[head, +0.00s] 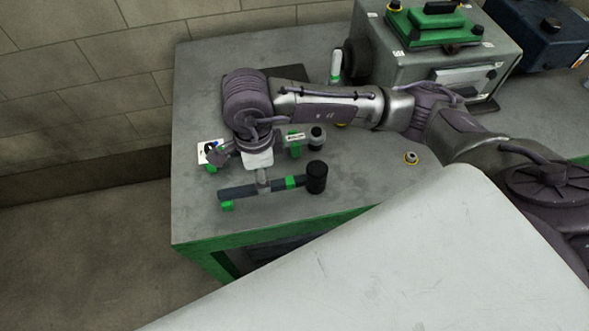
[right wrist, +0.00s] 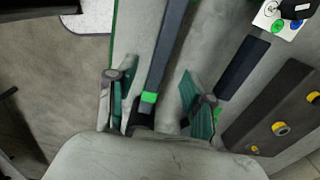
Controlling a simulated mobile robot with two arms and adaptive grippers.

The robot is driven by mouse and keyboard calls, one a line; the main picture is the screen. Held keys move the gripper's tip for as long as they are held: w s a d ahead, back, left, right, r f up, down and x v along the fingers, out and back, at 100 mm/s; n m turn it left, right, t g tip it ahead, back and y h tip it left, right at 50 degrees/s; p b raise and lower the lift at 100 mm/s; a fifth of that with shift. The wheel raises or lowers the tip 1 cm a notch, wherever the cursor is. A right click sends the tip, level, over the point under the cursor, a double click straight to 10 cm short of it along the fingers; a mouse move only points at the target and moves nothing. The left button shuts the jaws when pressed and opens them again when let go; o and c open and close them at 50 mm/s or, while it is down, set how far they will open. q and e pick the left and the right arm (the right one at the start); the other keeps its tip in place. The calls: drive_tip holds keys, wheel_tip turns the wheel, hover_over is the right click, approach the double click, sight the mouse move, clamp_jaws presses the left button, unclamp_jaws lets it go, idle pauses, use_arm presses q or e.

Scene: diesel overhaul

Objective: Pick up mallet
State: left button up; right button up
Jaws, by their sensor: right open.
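The mallet lies on the grey workbench with its black cylindrical head (head: 316,177) at the right and its dark handle (head: 238,192) running left; green pieces sit along it. In the right wrist view the handle (right wrist: 166,50), with a green band, runs up between the fingers; the mallet head is hidden. My right gripper (head: 262,180) reaches down over the handle from behind. In the right wrist view its two fingers (right wrist: 160,100) are apart, one on each side of the handle. Whether they touch it I cannot tell. My left gripper is not in view.
A second, hammer-like tool (head: 316,135) lies just behind, partly hidden by my arm. A white card (head: 203,153) lies left, a small ring (head: 411,158) right. A grey machine (head: 430,65) stands at the back. The bench's green front edge (head: 240,236) is close to the mallet.

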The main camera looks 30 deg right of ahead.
sight(273, 186)
drive_tip(key=shift+s+f+p, duration=0.15)
drive_tip(key=shift+f+p, duration=0.5)
drive_tip(key=shift+f, duration=0.05)
wheel_tip(273, 186, down, 4)
drive_tip(key=shift+d+r+p, duration=0.15)
drive_tip(key=shift+r+p, duration=0.1)
drive_tip(key=shift+p, duration=0.3)
drive_tip(key=shift+f, duration=0.2)
clamp_jaws()
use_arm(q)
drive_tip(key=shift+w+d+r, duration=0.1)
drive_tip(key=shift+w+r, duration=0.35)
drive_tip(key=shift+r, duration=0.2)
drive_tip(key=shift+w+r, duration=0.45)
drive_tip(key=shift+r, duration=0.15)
